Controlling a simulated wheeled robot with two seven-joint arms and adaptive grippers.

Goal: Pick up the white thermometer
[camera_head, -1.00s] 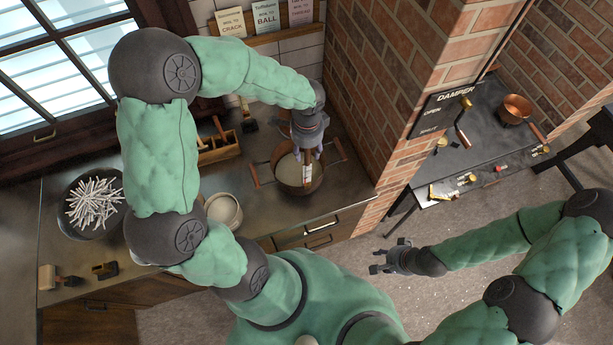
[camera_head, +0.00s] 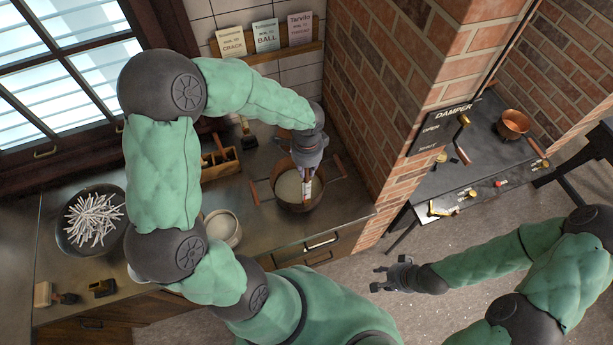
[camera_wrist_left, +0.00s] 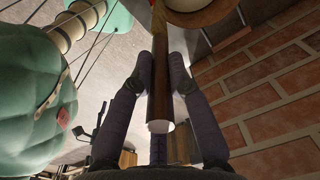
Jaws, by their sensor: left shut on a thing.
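My right gripper (camera_head: 380,278) is open and empty over the floor, right of the counter.
A dark bowl of white sticks (camera_head: 93,215) and a pale round pot (camera_head: 222,229) stand left on the counter (camera_head: 155,300). A wooden tool box (camera_head: 222,166) is behind. A brick pillar (camera_head: 385,130) rises close to the right of the copper pot.

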